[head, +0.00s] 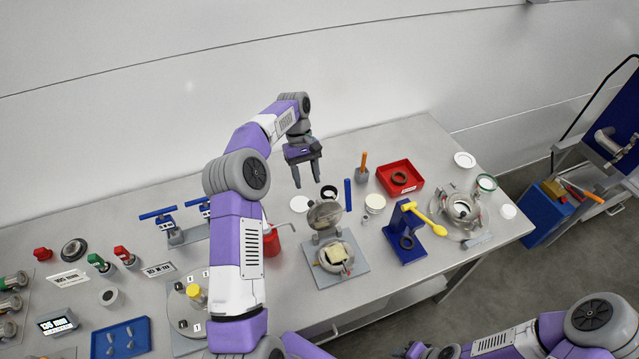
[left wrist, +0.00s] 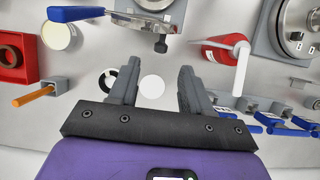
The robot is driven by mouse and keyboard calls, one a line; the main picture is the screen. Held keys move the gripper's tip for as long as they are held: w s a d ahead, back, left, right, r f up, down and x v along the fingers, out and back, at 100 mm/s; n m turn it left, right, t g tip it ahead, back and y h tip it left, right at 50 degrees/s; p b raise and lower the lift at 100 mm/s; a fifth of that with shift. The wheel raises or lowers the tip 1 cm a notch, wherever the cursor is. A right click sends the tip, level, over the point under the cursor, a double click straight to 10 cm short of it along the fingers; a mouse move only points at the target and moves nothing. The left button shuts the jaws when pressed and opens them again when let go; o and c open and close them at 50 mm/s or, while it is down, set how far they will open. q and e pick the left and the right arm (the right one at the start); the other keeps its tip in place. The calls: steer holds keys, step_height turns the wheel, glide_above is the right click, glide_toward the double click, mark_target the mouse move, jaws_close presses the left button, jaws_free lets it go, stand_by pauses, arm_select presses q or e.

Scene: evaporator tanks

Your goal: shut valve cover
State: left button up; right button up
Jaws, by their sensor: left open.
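The valve cover (head: 325,213) is a round grey metal lid. It stands raised on its hinge at the back of the valve body (head: 335,258), which sits open on a grey plate with a pale yellowish piece in it. In the left wrist view the cover (left wrist: 140,14) shows at the top edge, partly cut off. My left gripper (head: 308,184) is open and empty, pointing down above the table just behind the cover, not touching it. Its two fingers (left wrist: 157,78) also show in the left wrist view. My right arm enters at the bottom right; its gripper is barely visible at the lower edge.
White discs and a black ring (head: 329,192) lie nearby. A red bottle (head: 271,243) stands to the left. A red tray (head: 400,177) and a blue stand with a yellow lever (head: 425,218) are to the right.

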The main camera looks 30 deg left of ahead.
mark_target(311, 202)
arm_select(q)
steer(key=x, duration=0.6)
steer(key=shift+s, duration=0.2)
steer(key=shift+d+f, duration=0.2)
steer(key=shift+f, duration=0.3)
steer(key=shift+c, duration=0.2)
jaws_close()
